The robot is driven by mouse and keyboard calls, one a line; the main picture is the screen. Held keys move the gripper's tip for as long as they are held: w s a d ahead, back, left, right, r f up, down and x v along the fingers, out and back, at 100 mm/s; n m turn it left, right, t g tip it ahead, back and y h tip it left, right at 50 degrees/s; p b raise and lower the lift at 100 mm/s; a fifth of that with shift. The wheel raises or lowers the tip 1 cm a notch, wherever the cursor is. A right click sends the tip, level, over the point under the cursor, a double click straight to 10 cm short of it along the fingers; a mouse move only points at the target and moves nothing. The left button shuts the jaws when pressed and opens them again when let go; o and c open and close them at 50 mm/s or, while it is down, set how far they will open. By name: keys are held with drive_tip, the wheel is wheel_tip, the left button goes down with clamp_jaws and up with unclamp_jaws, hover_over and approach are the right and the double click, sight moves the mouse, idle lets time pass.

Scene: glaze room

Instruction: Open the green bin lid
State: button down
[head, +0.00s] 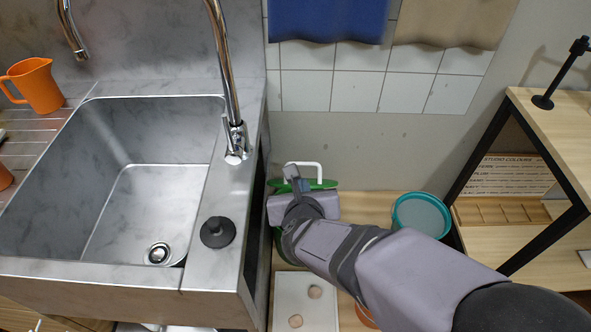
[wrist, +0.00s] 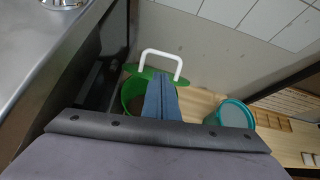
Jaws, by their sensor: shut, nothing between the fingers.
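The green bin stands on the wooden floor between the sink unit and the wall. In the wrist view the bin (wrist: 130,92) shows a brownish inside in front of its lid (wrist: 147,73). The green lid (head: 318,184) shows as a narrow strip at the bin's far side and looks raised, with a white loop handle (head: 319,167) on it. My gripper (head: 293,180) is shut and empty, in front of the lid and over the bin. In the wrist view its fingers (wrist: 159,80) overlap the lid below the handle; I cannot tell whether they touch it. My gripper and arm hide much of the bin.
A teal bucket (head: 421,212) stands right of the bin. The steel sink (head: 210,262) walls off the left, with a black plunger-like object (head: 217,232) on its edge. A white tray (head: 283,303) lies in front. A black-framed shelf (head: 487,150) stands at the right.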

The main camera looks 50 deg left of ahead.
drive_tip(key=shift+m, duration=0.7)
drive_tip(key=shift+s+a+x, duration=0.2)
drive_tip(key=shift+a+x, duration=0.05)
drive_tip(key=shift+x, duration=1.35)
drive_tip(key=shift+s+a+x, duration=0.2)
drive_tip(key=shift+a+x, duration=0.05)
drive_tip(key=shift+x, duration=1.35)
drive_tip(key=shift+s+a+x, duration=0.2)
drive_tip(key=shift+a+x, duration=0.05)
drive_tip(key=shift+x, duration=1.3)
drive_tip(key=shift+r, duration=0.1)
drive_tip(key=shift+w+r+p, duration=0.1)
drive_tip(key=shift+r+p, duration=0.1)
drive_tip(key=shift+p, duration=0.4)
drive_tip(key=p, duration=0.1)
drive_tip(key=r+p, duration=0.1)
drive_tip(key=p, duration=0.1)
drive_tip(key=shift+w+a, duration=0.25)
drive_tip(key=shift+a, duration=0.05)
drive_tip(key=shift+w+a+f+p, duration=0.1)
drive_tip(key=shift+w+f+p, duration=0.05)
drive_tip(key=shift+p, duration=0.15)
